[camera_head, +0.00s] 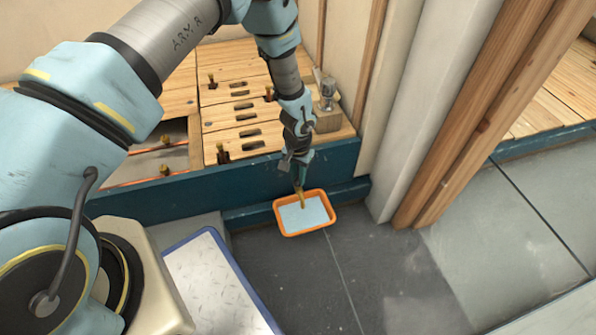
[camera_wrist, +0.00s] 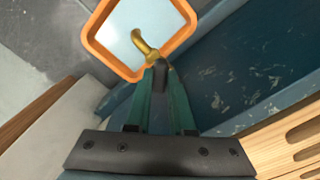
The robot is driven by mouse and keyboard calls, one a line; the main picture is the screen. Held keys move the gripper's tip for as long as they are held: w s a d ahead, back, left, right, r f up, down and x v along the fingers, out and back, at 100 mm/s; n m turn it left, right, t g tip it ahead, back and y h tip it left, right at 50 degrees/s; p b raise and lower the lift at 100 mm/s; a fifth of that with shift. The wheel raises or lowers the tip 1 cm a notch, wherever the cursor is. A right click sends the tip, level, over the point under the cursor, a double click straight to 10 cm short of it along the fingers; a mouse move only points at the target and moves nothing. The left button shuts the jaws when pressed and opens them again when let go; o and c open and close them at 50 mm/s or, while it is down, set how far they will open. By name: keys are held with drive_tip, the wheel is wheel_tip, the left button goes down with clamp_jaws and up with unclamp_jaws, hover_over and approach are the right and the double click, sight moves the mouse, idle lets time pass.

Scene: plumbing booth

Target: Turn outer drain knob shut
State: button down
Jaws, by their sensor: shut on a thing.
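My gripper (camera_head: 299,174) reaches down in front of the blue sill, above the orange tray. In the wrist view its two green fingers (camera_wrist: 161,70) are shut on a small dark part at the brass drain fitting, which I take to be the outer drain knob (camera_wrist: 160,78). The fingers hide most of the knob, and its angle cannot be told. The brass spout (camera_wrist: 144,44) curves out beyond the fingertips over the tray. It also shows in the head view (camera_head: 300,198), just below my gripper.
The orange tray (camera_head: 278,218) with a pale blue inside stands on the dark floor against the blue sill (camera_head: 170,196). Wooden boards with several brass fittings lie behind the sill. A pale post (camera_head: 415,110) rises at the right. A metal-topped step (camera_head: 215,285) stands front left.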

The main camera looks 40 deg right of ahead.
drive_tip(key=m+p, duration=0.2)
drive_tip(key=m, duration=0.2)
drive_tip(key=shift+r+m, duration=0.1)
drive_tip(key=shift+m, duration=0.2)
drive_tip(key=shift+m+p, duration=0.7)
drive_tip(key=shift+m, duration=1.2)
drive_tip(key=c, duration=0.8)
unclamp_jaws()
wheel_tip(320, 180, up, 11)
drive_tip(key=p, duration=0.3)
drive_tip(key=shift+f, duration=0.2)
